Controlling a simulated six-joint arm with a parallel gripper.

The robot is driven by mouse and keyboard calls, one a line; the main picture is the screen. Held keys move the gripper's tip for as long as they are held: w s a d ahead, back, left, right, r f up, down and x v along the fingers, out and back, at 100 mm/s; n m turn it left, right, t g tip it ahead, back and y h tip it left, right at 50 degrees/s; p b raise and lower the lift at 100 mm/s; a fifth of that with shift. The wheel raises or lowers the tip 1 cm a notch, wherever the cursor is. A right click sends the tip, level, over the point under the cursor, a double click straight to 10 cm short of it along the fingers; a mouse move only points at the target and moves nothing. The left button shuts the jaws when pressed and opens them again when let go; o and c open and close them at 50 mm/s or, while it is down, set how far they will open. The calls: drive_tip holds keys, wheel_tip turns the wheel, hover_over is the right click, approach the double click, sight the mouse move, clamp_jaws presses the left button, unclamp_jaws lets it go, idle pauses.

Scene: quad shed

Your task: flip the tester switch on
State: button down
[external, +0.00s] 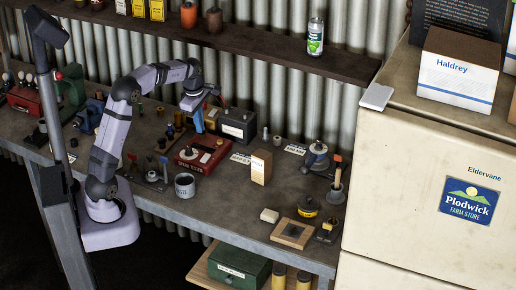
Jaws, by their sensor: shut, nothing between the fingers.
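A red box (209,162) with a round pale part on its top sits mid-bench; it looks like the tester, though its markings are too small to read. I cannot make out its switch or which way the switch is set. My gripper (198,126) points down just above and behind the red box, with blue finger parts. It is shut and holds nothing. At this size I cannot tell whether the fingertips touch anything.
A dark battery-like box (238,126) stands close behind and right of my gripper. A small carton (261,167) and a grey tin (185,186) stand nearby. A shelf (260,49) runs above the bench. A fridge-like cabinet (405,180) borders the right.

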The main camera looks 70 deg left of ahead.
sight(207, 155)
drive_tip(key=shift+r, duration=0.25)
drive_tip(key=shift+f, duration=0.1)
drive_tip(key=w+a+b, duration=0.1)
drive_tip(key=b, duration=0.3)
drive_tip(key=shift+a+r, duration=0.1)
drive_tip(key=shift+r, duration=0.1)
drive_tip(key=shift+f, duration=0.1)
idle(0.4)
drive_tip(key=f+p, duration=0.1)
drive_tip(key=f, duration=0.3)
drive_tip(key=w+a+f+p, duration=0.1)
drive_tip(key=f+p, duration=0.1)
drive_tip(key=f, duration=0.3)
drive_tip(key=f+p, duration=0.1)
drive_tip(key=f, duration=0.3)
drive_tip(key=shift+w+a+f, duration=0.15)
drive_tip(key=shift+w+f, duration=0.05)
drive_tip(key=shift+f, duration=0.1)
